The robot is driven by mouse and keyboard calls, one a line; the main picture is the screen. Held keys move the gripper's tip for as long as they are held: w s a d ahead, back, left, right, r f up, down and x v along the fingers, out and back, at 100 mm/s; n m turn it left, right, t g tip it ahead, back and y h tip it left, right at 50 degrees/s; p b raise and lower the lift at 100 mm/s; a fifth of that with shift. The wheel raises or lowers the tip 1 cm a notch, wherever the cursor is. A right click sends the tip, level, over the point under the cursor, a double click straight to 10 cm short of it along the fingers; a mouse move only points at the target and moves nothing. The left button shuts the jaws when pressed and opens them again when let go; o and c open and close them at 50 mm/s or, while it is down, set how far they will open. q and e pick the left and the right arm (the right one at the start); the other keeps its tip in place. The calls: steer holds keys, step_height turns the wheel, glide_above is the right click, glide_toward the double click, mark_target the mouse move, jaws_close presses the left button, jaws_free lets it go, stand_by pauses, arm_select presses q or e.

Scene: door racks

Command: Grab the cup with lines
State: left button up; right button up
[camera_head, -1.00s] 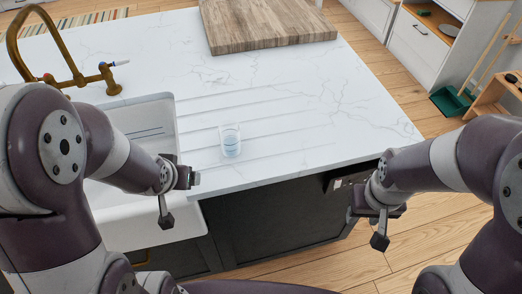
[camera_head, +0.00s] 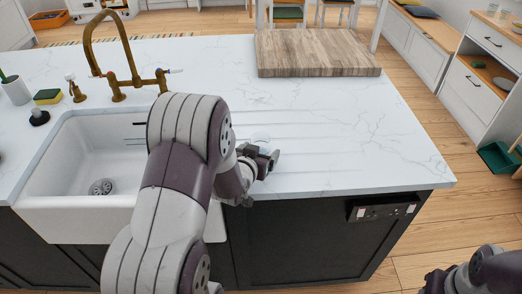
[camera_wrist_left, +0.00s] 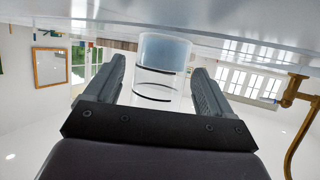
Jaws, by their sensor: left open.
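The cup with lines (camera_wrist_left: 165,50) is clear glass with thin dark curved lines around it. In the left wrist view, which is upside down, it stands on the counter between my left gripper's fingers. In the head view only its top (camera_head: 261,137) shows behind my left gripper (camera_head: 264,164), which hides the rest. My left gripper (camera_wrist_left: 160,78) is open, with a finger on each side of the cup; a gap shows on one side, and I cannot tell whether the other touches. My right gripper (camera_head: 436,281) shows only partly at the lower right; its jaws cannot be made out.
A white marble counter (camera_head: 340,150) has drain grooves and a wooden board (camera_head: 315,52) at the back. A white sink (camera_head: 85,150) and brass tap (camera_head: 110,60) are on the left. The counter right of the cup is clear.

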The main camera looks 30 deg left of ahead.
arm_select(q)
steer(key=shift+w+a+f, duration=0.1)
steer(key=shift+w+f, duration=0.15)
steer(key=shift+w, duration=0.3)
steer(key=shift+s+r, duration=0.1)
steer(key=shift+s, duration=0.05)
steer(key=c, duration=1.2)
